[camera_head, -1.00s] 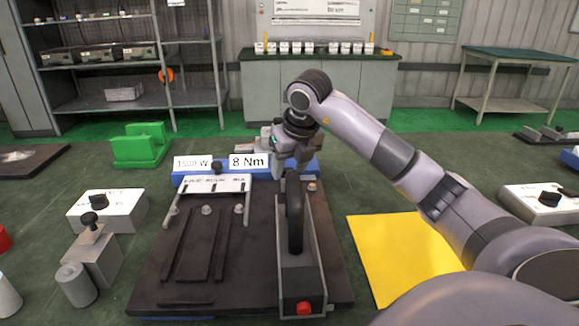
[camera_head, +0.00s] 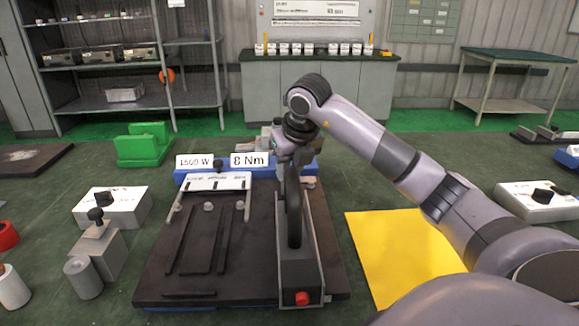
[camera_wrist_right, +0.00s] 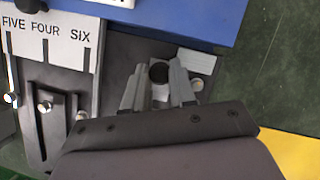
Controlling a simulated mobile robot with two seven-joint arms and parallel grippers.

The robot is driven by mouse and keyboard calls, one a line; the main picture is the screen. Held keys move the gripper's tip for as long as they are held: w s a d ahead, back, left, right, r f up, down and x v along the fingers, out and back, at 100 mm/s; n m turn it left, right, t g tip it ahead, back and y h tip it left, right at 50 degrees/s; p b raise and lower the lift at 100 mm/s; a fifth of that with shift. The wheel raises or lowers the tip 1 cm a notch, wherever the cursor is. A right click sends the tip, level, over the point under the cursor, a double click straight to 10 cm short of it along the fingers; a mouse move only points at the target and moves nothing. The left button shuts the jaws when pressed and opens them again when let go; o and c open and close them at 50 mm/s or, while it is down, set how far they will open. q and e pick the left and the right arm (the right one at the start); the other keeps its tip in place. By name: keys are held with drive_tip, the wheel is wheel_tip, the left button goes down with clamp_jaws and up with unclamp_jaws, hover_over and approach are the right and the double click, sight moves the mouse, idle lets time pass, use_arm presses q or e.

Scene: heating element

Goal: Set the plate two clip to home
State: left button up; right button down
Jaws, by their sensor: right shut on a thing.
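A dark base plate (camera_head: 160,285) lies on the green bench, with dark strips and small round studs on it. A white strip (camera_wrist_right: 45,35) at its back edge reads FIVE, FOUR and SIX in the right wrist view. My right gripper (camera_wrist_right: 158,88) is at the plate's back right, its two fingers on either side of a round black knob (camera_wrist_right: 158,72), shut on it. A pale block (camera_wrist_right: 198,65) lies beside the fingers. I cannot tell which clip the knob belongs to. In the head view the fingertips are largely hidden by the wrist and the black handle. My left gripper is out of view.
The tall black handle (camera_head: 293,205) stands on a grey housing with a red button (camera_head: 302,298), close to my right gripper. A blue block behind carries 1500 W and 8 Nm labels (camera_head: 249,161). A yellow sheet (camera_head: 400,255) lies right; grey blocks stand left.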

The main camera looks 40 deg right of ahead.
drive_tip(key=shift+s+a, duration=0.3)
drive_tip(key=shift+s, duration=0.05)
drive_tip(key=c, duration=0.9)
unclamp_jaws()
drive_tip(key=shift+r, duration=0.15)
drive_tip(key=shift+p+v, duration=0.3)
drive_tip(key=shift+v, duration=3.15)
drive_tip(key=shift+c, duration=0.2)
